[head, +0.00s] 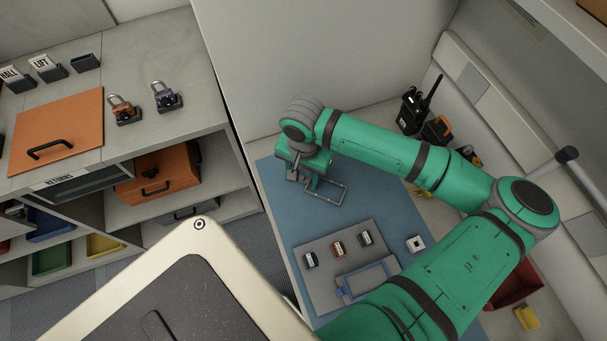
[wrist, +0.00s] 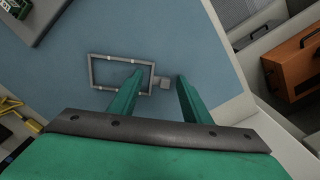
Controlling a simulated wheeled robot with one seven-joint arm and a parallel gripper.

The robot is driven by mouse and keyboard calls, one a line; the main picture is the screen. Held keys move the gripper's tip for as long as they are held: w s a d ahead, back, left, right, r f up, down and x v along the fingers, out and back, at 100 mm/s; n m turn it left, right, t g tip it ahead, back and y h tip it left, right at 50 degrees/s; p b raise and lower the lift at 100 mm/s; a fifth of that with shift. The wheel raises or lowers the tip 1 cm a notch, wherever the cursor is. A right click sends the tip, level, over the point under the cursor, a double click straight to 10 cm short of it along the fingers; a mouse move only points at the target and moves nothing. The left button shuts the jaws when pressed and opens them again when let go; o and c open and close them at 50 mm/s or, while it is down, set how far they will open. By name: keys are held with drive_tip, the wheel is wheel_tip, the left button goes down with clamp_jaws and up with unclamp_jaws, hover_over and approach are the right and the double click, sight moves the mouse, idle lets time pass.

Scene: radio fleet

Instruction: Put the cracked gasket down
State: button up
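The gasket, a thin grey rectangular frame with a small tab (wrist: 164,84), lies on the blue mat (head: 283,215). It also shows in the head view (head: 343,196), just below and right of my gripper (head: 304,180). In the wrist view my gripper (wrist: 160,80) has its two green fingers apart, with the tab between their tips and visible gaps on both sides. The left finger overlaps the frame's right end. Small light marks show on the frame; I cannot make out a crack. Whether the frame lies fully flat is hard to tell.
A grey tray (head: 323,277) on the mat holds several small blocks and a blue frame (head: 367,280). A black radio (head: 412,110) stands behind my arm. Shelves with an orange box (head: 160,174) and padlocks stand left. The mat around the gasket is clear.

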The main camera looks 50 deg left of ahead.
wheel_tip(320, 180, up, 13)
drive_tip(key=shift+r, duration=0.15)
idle(0.5)
drive_tip(key=shift+s, duration=0.1)
idle(0.5)
